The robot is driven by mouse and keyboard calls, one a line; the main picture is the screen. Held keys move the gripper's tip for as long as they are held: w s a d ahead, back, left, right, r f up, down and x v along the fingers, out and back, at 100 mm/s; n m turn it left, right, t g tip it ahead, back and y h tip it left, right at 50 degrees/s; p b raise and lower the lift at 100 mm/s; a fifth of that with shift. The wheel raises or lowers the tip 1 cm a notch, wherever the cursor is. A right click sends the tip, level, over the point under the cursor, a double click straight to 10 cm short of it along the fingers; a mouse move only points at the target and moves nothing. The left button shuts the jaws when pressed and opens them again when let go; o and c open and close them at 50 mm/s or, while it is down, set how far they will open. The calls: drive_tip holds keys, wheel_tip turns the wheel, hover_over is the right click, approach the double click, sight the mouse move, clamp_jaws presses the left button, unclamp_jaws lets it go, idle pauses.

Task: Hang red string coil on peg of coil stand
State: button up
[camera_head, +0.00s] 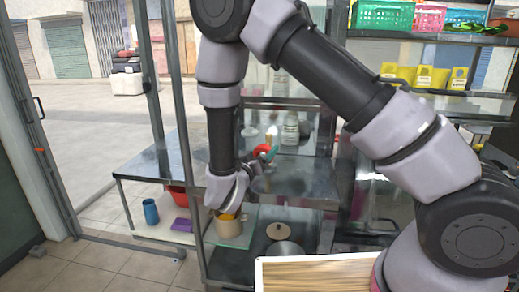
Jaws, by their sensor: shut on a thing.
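My gripper (256,166) is small in the head view, at the end of my arm above the metal table. It is shut on a small red item, which looks like the red string coil (262,152). A bit of green shows right beside the red. My wrist and the small size hide how the fingers sit on the coil. I cannot make out the coil stand or its peg for certain. I cannot tell whether the coil touches anything other than my gripper.
A metal table (150,164) stands behind my arm, with bottles (290,130) at its back. Below are a blue cup (151,212), a purple item (182,225), a beige pot (233,235) and a lidded pot (281,235). Metal frame posts stand left of my arm. Shelves with baskets (384,15) are at right.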

sight(270, 141)
drive_tip(key=shift+w+d+f, duration=0.1)
drive_tip(key=shift+w+d, duration=0.15)
drive_tip(key=shift+w, duration=1)
drive_tip(key=shift+w+d+f, duration=0.1)
drive_tip(key=shift+w+d, duration=0.15)
drive_tip(key=shift+w, duration=1)
drive_tip(key=shift+w+d+f, duration=0.1)
drive_tip(key=shift+w+d, duration=0.15)
drive_tip(key=shift+w, duration=1)
drive_tip(key=shift+w+d+f, duration=0.15)
drive_tip(key=shift+w+f, duration=0.3)
drive_tip(key=shift+w, duration=0.15)
